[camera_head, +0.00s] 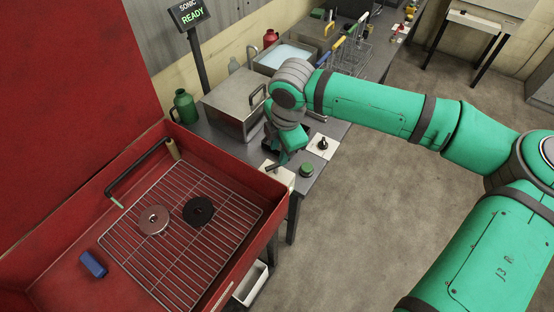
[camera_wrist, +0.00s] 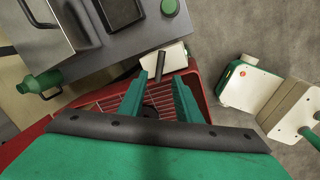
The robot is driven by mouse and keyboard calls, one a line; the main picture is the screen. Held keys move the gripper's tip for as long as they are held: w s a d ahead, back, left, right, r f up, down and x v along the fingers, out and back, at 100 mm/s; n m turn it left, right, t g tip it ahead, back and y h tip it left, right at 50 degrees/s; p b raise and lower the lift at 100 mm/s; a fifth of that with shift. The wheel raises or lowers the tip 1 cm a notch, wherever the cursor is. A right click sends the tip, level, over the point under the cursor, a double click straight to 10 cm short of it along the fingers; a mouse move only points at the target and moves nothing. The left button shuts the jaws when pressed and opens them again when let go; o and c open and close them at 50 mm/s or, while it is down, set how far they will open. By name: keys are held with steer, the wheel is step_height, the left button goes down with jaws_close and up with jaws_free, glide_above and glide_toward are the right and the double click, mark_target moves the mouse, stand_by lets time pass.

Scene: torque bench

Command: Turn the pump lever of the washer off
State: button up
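The red washer (camera_head: 238,262) stands at the left with a wire rack (camera_head: 165,262) in its basin. A pale plate (camera_head: 283,178) sits at the basin's right corner beside the bench. In the wrist view a dark, short lever (camera_wrist: 160,65) stands out from this pale plate (camera_wrist: 174,57), which I take as the pump lever. My gripper (camera_head: 283,157) is over that corner, pointing down. In the wrist view my gripper (camera_wrist: 161,84) has its two green fingers apart, with the lever near the gap between their tips. Contact cannot be told.
A metal ring (camera_head: 153,220) and a black disc (camera_head: 199,211) lie on the rack. A blue block (camera_head: 93,265) lies in the basin. On the bench are a steel box (camera_head: 232,103), a green button (camera_head: 307,170) and a black knob on a white plate (camera_head: 318,150). The floor at right is clear.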

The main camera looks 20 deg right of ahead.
mark_target(276, 164)
steer(key=f, duration=0.3)
steer(key=w+f, duration=0.1)
steer(key=f, duration=0.3)
steer(key=shift+w+a, duration=0.15)
jaws_close()
